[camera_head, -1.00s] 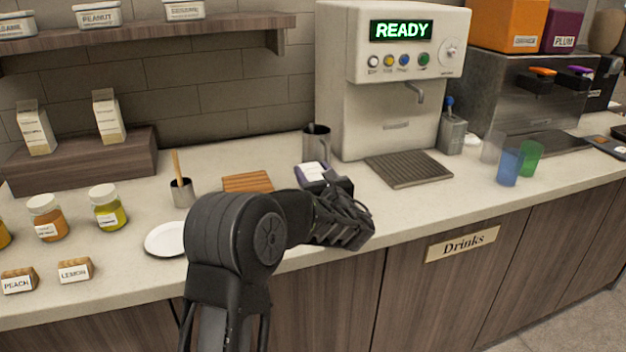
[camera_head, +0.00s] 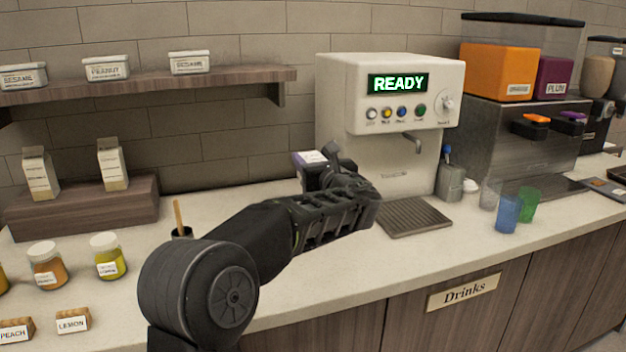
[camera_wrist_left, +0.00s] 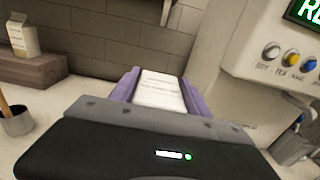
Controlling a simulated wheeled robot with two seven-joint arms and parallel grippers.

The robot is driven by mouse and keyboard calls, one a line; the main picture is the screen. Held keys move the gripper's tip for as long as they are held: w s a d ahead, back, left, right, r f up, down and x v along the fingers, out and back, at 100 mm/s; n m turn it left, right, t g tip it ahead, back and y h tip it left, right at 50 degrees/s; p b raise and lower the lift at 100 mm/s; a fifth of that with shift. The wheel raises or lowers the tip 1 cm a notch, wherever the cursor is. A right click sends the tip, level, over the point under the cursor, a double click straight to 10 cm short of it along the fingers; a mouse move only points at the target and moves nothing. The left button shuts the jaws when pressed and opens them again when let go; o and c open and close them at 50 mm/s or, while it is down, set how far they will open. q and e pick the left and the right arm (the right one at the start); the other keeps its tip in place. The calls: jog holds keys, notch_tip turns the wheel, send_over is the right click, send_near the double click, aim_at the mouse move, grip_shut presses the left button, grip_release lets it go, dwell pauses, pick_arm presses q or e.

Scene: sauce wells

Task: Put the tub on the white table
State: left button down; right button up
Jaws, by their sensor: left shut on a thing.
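The arm hides the tub's lower part in the head view. No separate white table shows, only the pale counter (camera_head: 330,310). My right gripper is not in view.
The drinks machine (camera_head: 340,100) reads READY, with a drip tray (camera_head: 415,216) before it. Blue (camera_head: 508,213) and green (camera_head: 528,204) cups stand to the right. Jars, cartons and a holder with a wooden stick (camera_head: 179,218) stand to the left. White tubs (camera_head: 106,67) sit on the shelf.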

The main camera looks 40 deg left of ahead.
pick_arm(q)
jog(key=shift+r, duration=0.6)
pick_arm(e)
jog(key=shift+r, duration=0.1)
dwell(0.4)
